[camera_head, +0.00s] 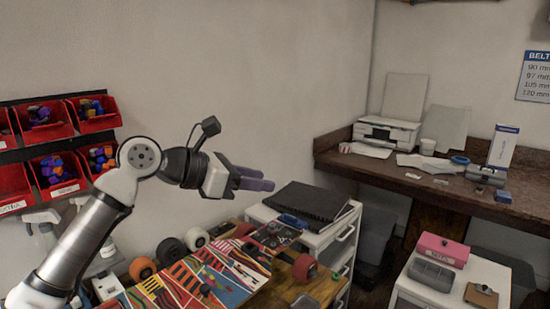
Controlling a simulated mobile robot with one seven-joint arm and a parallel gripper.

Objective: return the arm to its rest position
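My gripper (254,179) is in the air left of the middle of the head view, above the workbench and near the back wall. My arm reaches up to it from the lower left. The gripper's grey-purple fingers point to the right. They overlap in this side view, so I cannot tell how far apart they are. I see nothing held between them.
A workbench (314,289) below carries colourful boards (190,281) and several wheels. Red bins (92,113) hang on the left wall. A black case (306,201) lies on a white drawer unit (340,243). A brown counter (400,176) holds a printer (387,131).

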